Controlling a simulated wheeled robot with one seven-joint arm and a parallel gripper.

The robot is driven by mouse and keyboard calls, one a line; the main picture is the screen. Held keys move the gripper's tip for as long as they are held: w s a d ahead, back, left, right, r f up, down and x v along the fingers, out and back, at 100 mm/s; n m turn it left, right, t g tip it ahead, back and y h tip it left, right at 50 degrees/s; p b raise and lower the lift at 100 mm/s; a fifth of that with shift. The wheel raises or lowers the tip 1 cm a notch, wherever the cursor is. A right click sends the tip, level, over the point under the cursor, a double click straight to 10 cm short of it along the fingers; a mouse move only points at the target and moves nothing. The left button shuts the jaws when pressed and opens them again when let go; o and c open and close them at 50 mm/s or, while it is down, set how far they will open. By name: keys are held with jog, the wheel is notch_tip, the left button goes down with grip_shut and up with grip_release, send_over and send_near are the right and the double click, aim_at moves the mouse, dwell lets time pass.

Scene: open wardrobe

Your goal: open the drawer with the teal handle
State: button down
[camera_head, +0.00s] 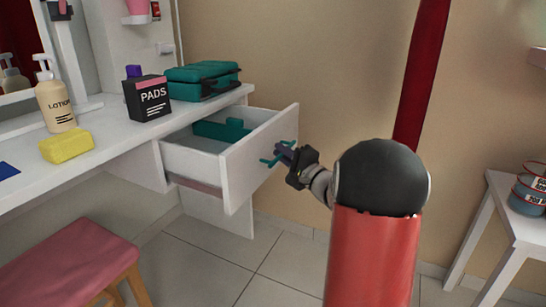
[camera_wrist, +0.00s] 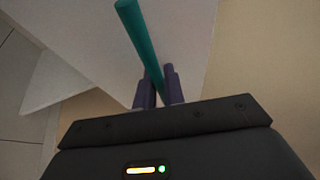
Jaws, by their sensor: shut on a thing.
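The white drawer (camera_head: 250,156) stands pulled out from the white dressing table, at the middle of the head view. Its front bears a teal handle (camera_head: 266,161). A teal object (camera_head: 221,130) lies inside the drawer. My gripper (camera_head: 285,153) is at the drawer front, shut on the handle. In the wrist view the teal handle (camera_wrist: 138,38) runs down between the two dark fingers of my gripper (camera_wrist: 158,86), with the white drawer front (camera_wrist: 85,45) behind it. The part of the handle between the fingers is partly hidden.
On the dressing table (camera_head: 105,135) stand a lotion bottle (camera_head: 56,103), a yellow block (camera_head: 67,146), a black PADS box (camera_head: 147,97) and a teal case (camera_head: 200,80). A pink stool (camera_head: 70,260) is at lower left. A white side table (camera_head: 515,215) with cans is at right.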

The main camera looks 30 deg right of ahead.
jog(key=s+d, duration=0.1)
jog(key=s+d+b, duration=0.1)
jog(key=s, duration=0.1)
jog(key=shift+s+d, duration=0.15)
jog(key=shift+d, duration=0.15)
jog(key=c, duration=1.8)
grip_release()
jog(key=shift+o, duration=0.2)
jog(key=shift+s, duration=0.1)
jog(key=v, duration=0.7)
jog(key=shift+s, duration=0.35)
jog(key=shift+d+f, duration=0.1)
